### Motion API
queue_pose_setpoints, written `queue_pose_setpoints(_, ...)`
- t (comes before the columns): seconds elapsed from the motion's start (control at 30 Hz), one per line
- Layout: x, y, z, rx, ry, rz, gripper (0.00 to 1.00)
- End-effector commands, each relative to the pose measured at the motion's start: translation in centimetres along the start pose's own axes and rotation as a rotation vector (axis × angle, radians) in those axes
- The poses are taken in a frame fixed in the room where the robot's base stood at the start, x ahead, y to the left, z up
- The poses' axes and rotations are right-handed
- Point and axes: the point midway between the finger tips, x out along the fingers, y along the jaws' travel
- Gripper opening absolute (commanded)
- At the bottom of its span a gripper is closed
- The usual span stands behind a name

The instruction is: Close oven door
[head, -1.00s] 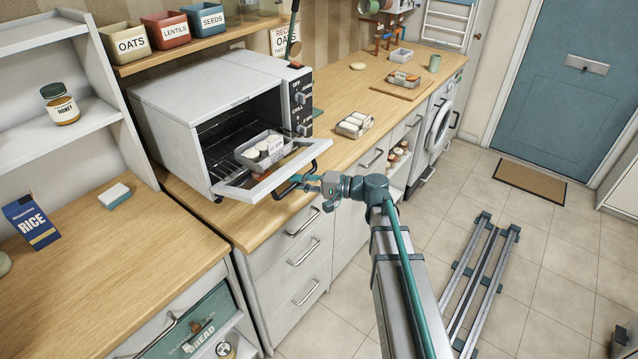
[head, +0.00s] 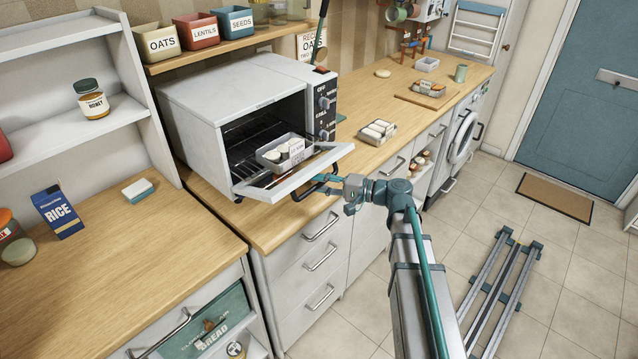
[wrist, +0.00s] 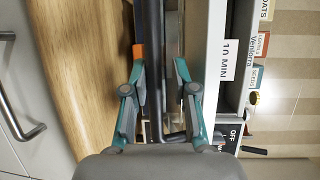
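The white countertop oven (head: 232,90) stands on the wooden counter. Its door (head: 325,158) hangs open toward me, folded down, with a dark bar handle (head: 303,192) along its outer edge. A grey tray with pale round items (head: 284,153) sits at the oven mouth, above the inner part of the door. My gripper (head: 328,183) is at the handle, in front of the door. In the wrist view the handle bar (wrist: 154,50) runs between the two spread fingers of my gripper (wrist: 160,75), with gaps beside it.
The counter (head: 350,150) continues right, with a tray of pale items (head: 377,131) beside the oven. Drawers with bar handles (head: 321,227) lie below. A rice box (head: 58,210) stands on the left worktop. The tiled floor right of my arm holds a rail frame (head: 503,285).

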Motion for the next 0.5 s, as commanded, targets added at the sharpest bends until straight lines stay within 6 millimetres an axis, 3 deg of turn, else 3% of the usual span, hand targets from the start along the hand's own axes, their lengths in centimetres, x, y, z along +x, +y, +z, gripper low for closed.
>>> queue_pose_setpoints(0.5,-8.9,-0.1,0.0,0.0,0.002,-0.001,0.26)
